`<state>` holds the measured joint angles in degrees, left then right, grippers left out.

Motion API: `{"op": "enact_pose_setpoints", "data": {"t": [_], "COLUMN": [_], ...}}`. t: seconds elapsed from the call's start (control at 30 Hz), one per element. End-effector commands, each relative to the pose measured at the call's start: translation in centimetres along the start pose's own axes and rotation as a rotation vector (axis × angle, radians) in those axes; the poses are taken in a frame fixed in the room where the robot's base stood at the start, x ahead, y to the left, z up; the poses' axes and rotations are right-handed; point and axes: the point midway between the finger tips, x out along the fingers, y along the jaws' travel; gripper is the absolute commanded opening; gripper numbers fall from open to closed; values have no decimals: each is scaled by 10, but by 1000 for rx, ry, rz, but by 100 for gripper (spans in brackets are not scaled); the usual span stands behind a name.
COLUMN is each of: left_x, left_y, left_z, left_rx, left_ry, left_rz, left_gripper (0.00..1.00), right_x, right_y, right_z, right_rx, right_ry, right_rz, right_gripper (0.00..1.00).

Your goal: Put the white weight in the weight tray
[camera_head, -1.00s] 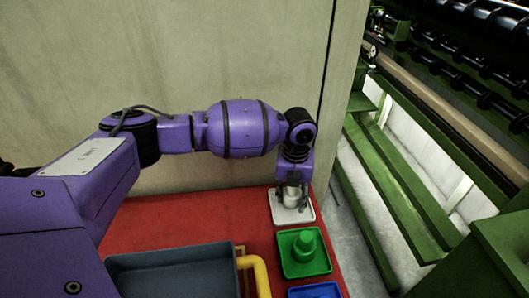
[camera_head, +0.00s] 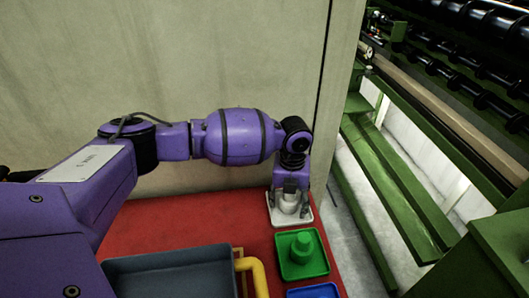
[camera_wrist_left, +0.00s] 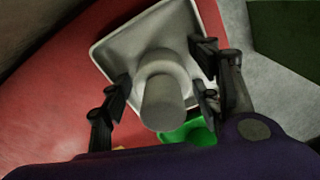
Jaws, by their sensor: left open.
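The white weight (camera_head: 289,204), with a round base and a narrower knob, stands upright on a small white square tray (camera_head: 274,219) at the far right end of the red surface. My left gripper (camera_head: 290,201) is directly above it, pointing down. In the left wrist view, the open fingers (camera_wrist_left: 163,82) are on either side of the weight (camera_wrist_left: 163,100), apart from its knob. A large blue-grey tray (camera_head: 170,275) with a yellow handle is at the front; it may be the weight tray. My right gripper is not in view.
A green weight (camera_head: 302,243) stands on a green square tray (camera_head: 318,265) just in front. Part of a blue tray (camera_head: 318,291) shows at the bottom edge. A pale wall (camera_head: 230,50) rises behind, and green machinery (camera_head: 400,190) stands to the right.

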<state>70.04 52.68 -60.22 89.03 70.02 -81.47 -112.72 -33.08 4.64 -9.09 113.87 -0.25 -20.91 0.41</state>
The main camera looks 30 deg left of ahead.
Motion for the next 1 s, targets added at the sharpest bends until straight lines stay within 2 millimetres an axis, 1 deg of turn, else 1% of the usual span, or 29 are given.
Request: {"op": "enact_pose_setpoints", "data": {"t": [0.17, 0.4, 0.5, 0.6, 0.7, 0.8, 1.0], "left_x": [-25, -78, -97, -111, -119, -124, -124], "left_y": [-2, -1, -1, -1, -1, -1, -1], "left_z": [2, 2, 2, 2, 1, 1, 1], "left_rx": [2, 1, 1, 1, 1, 1, 1], "left_ry": [-7, -8, -6, -5, -3, -3, -2], "left_rz": [-4, -3, -3, -3, -2, -2, -1], "left_gripper": [58, 58, 58, 58, 58, 58, 58], "right_x": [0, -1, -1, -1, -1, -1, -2], "right_y": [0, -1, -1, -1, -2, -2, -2], "right_z": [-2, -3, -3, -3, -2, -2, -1], "right_rx": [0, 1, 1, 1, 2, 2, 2], "right_ry": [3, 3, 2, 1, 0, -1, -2], "right_rz": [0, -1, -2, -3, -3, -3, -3], "right_gripper": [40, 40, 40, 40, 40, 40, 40]}}
